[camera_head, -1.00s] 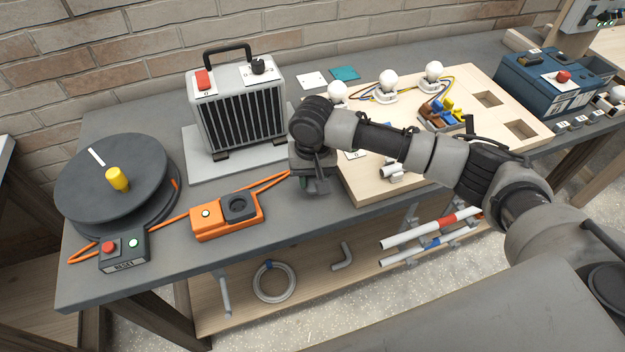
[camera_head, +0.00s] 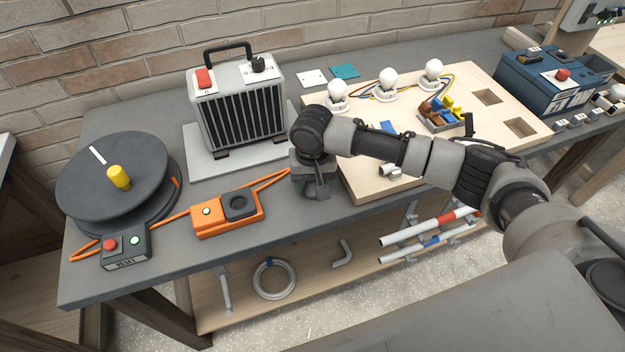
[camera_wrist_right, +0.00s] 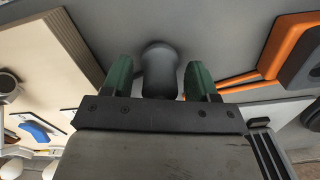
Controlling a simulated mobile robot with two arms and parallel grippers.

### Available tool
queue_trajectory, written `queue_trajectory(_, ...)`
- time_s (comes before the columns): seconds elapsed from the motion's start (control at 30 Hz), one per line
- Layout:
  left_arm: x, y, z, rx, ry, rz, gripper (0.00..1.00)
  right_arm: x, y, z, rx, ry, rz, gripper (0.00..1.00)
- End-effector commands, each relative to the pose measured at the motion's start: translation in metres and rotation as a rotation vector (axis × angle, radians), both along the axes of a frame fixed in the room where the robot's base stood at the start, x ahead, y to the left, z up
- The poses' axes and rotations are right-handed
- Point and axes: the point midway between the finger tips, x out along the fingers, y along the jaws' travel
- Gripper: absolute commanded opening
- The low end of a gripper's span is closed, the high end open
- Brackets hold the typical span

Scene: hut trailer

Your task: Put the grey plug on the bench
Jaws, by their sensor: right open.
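The grey plug (camera_wrist_right: 159,68) is in the right wrist view, between the two green fingers of my right gripper (camera_wrist_right: 160,80). The fingers stand apart, one on each side of it, and a narrow gap shows at each side. The plug is over the grey bench (camera_head: 150,265); whether it rests on the bench is not clear. In the head view my right gripper (camera_head: 314,188) points down near the bench's front edge, left of the wooden board, and the plug is hard to tell from it. My left gripper is not in view.
An orange socket box (camera_head: 228,214) with an orange cable lies left of the gripper. A heater (camera_head: 240,115) stands behind it. The wooden board (camera_head: 365,190) with bulbs is close on the right. A cable reel (camera_head: 115,180) and reset box (camera_head: 125,250) are at far left.

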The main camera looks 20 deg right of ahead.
Motion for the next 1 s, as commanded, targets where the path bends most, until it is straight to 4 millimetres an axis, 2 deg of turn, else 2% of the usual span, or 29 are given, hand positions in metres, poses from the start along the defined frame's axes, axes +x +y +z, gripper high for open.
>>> queue_trajectory(0.17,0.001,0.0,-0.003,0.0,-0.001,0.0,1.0,0.001,0.0,0.014,0.002,-0.003,0.0,0.59)
queue_trajectory(0.5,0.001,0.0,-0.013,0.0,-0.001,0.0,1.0,0.001,0.0,0.085,0.002,-0.005,0.0,0.59)
queue_trajectory(0.63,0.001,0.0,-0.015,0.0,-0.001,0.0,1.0,0.001,0.0,0.106,0.001,-0.003,0.0,0.59)
queue_trajectory(0.8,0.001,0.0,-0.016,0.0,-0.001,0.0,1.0,0.001,0.0,0.121,0.001,0.0,0.0,0.59)
queue_trajectory(1.0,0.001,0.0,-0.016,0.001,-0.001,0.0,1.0,0.0,0.0,0.124,0.0,0.001,-0.001,0.59)
